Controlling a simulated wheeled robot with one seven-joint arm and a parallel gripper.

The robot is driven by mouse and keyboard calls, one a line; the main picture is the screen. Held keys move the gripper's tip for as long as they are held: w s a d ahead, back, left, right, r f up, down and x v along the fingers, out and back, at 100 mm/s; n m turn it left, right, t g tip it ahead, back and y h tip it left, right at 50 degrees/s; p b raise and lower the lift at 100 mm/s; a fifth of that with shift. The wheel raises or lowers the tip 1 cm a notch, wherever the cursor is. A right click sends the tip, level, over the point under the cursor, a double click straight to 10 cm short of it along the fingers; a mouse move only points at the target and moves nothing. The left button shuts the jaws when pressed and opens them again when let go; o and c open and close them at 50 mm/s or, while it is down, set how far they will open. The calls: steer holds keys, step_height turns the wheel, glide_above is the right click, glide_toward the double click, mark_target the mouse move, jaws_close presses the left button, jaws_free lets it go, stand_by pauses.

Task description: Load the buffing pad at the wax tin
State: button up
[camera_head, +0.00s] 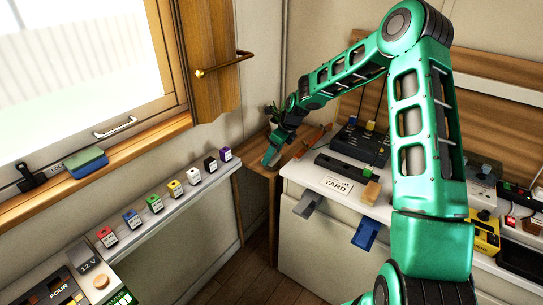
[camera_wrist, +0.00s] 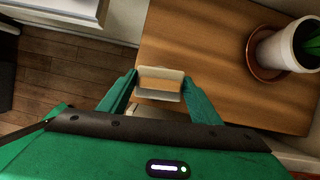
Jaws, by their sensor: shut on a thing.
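My gripper (camera_wrist: 158,84) is shut on a small pale block with a tan face (camera_wrist: 160,82); it may be the buffing pad, but I cannot be sure. Another pale shape shows just below it between the fingers in the wrist view, partly hidden by my gripper. In the head view, my gripper (camera_head: 270,155) is over the wooden corner table (camera_head: 259,172), and the block cannot be made out there. I cannot pick out the wax tin for sure in either view.
A potted plant (camera_wrist: 298,45) stands on the corner table on a brown saucer. A shelf with several small coloured boxes (camera_head: 154,203) runs along the left wall. A green-and-blue sponge (camera_head: 86,162) lies on the windowsill. The counter with the YARD label (camera_head: 337,185) stands right of the table.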

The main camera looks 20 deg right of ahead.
steer(key=shift+f, duration=0.5)
stand_by(1.4)
steer(key=shift+r, duration=3.55)
